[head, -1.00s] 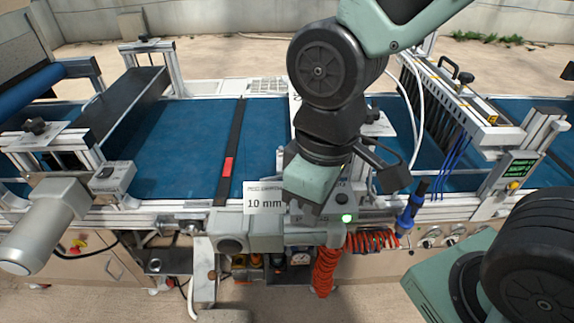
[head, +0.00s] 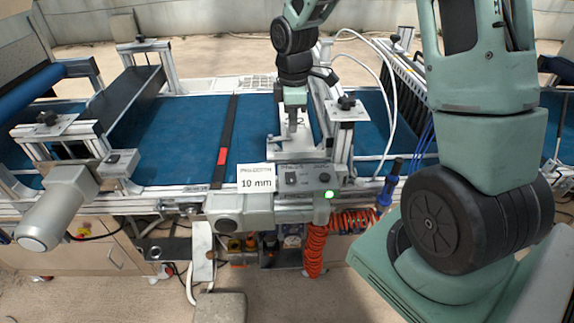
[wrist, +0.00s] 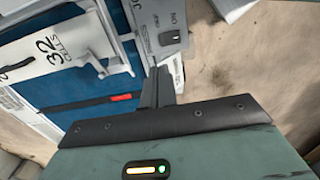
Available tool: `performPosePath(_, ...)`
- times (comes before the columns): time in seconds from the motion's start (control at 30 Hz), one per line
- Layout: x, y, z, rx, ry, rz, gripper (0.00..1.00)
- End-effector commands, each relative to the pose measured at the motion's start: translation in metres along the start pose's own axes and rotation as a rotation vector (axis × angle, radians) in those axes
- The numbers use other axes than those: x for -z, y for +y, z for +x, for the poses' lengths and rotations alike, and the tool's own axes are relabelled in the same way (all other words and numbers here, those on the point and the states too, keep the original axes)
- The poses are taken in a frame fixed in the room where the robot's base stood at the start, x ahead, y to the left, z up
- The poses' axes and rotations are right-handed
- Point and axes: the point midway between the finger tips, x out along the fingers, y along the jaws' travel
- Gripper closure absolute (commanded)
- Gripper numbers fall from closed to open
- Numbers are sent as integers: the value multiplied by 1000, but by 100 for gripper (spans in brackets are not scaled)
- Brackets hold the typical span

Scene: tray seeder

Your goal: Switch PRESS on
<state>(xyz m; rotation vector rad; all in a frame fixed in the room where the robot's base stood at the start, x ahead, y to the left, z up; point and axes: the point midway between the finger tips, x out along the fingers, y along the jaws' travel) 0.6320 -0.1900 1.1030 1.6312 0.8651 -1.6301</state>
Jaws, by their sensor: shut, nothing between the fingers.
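A grey control box (head: 305,177) stands on the machine's front rail, beside the 10 mm card. It carries a small dark switch (head: 291,178), a round knob (head: 325,177) and a lit green lamp (head: 329,194). Its lettering is too small to read in the head view.
The blue belt (head: 185,135) runs behind the rail, with a dark strip (head: 229,140) across it. A metal frame (head: 342,130) stands right of my gripper. A plate marked 32 CELLS (wrist: 40,70) shows in the wrist view. An orange coiled hose (head: 316,250) hangs below the rail.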

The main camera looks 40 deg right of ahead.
Motion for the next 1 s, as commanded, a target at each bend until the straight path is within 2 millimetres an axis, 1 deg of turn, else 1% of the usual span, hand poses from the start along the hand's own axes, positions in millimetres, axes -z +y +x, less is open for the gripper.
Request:
performPosePath(0.23, 1, -1, 2, 1, 0, 0, 100)
performPosePath(0.37, 1, -1, 13, 4, -1, 0, 100)
performPosePath(0.47, 1, -2, 30, 6, -2, -1, 100)
performPosePath(0.6, 1, -3, 58, 7, -2, -1, 100)
performPosePath(0.8, 1, -2, 96, 6, -2, -1, 100)
performPosePath(1.0, 1, -2, 122, 3, -1, 0, 100)
